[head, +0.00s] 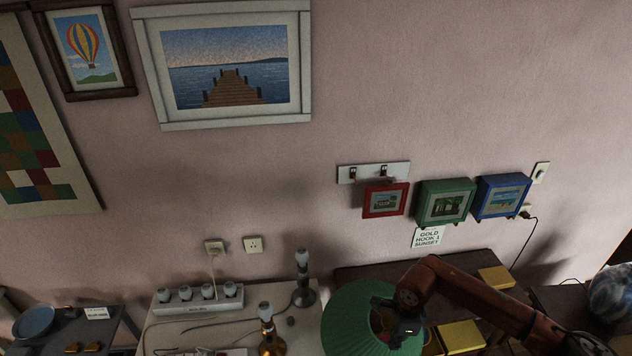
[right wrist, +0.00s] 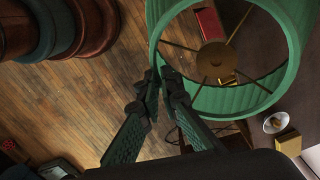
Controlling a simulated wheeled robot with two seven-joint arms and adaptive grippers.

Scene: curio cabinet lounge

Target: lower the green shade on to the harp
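The green shade (head: 350,322) is at the bottom centre of the head view, to the right of two lamp stands. In the right wrist view the shade (right wrist: 168,22) is seen through its open ring, with a brass hub and spokes inside. My right gripper (head: 402,334) is at the shade's rim; in the right wrist view its fingertips (right wrist: 163,75) pinch the shade wall. A brass lamp stand (head: 268,338) and a grey lamp stand (head: 303,282) each carry a bare bulb. I cannot make out a harp. My left gripper is not in view.
Yellow blocks (head: 461,336) lie right of the shade. Red (head: 385,201), green (head: 445,203) and blue (head: 502,197) framed boxes are on the wall. Wooden floor shows below the gripper.

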